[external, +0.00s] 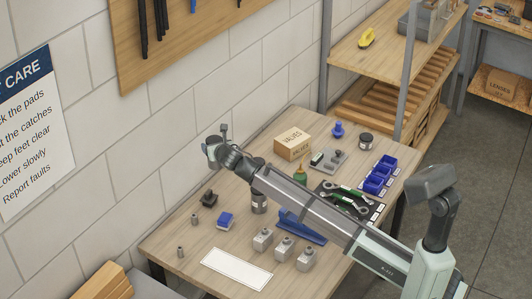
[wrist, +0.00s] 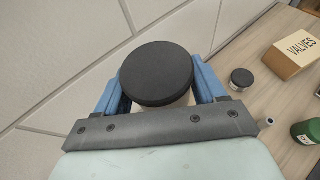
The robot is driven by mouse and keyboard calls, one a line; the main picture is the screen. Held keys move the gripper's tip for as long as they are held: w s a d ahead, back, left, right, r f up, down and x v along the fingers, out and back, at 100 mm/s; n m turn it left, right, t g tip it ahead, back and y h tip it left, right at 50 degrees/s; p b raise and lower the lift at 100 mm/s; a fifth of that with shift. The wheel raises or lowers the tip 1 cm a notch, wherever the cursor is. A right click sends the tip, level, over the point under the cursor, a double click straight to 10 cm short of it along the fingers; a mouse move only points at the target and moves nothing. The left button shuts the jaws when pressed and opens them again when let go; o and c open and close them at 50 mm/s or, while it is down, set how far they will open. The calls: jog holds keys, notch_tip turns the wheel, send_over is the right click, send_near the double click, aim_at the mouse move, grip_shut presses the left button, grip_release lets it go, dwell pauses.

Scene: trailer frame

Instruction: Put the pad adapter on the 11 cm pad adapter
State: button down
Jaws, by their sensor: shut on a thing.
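My gripper (external: 214,148) is raised above the far left part of the workbench, near the wall. In the wrist view its blue fingers (wrist: 159,92) are shut on a round piece with a flat black top (wrist: 157,73) and a pale body below, which looks like the pad adapter. The held piece is hard to make out in the external view. I cannot tell which thing is the 11 cm pad adapter.
A VALVES box (external: 292,144) and a green bottle (wrist: 306,132) stand on the bench. A black part (external: 208,198), a blue block (external: 225,220) and a blank white sheet (external: 236,269) lie at the front left. Blue bins (external: 377,180) line the right edge.

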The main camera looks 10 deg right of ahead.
jog(key=s+r, duration=0.1)
jog(key=s+r+h, duration=0.1)
jog(key=r, duration=0.1)
jog(key=shift+s+d+m, duration=0.15)
jog(key=shift+d+m, duration=0.05)
jog(key=shift+m, duration=0.2)
jog(key=s+d+m+g+h, duration=0.1)
jog(key=s+d+m+h, duration=0.2)
jog(key=d+m+h, duration=0.3)
jog(key=s+d+m+g+h, duration=0.2)
jog(key=s+d+m+h, duration=0.15)
jog(key=d, duration=0.45)
jog(key=shift+h, duration=0.35)
jog(key=shift+w+f, duration=0.15)
jog(key=shift+f, duration=4.4)
jog(key=shift+f, duration=0.1)
jog(key=shift+c, duration=0.4)
grip_release()
jog(key=v, duration=1.2)
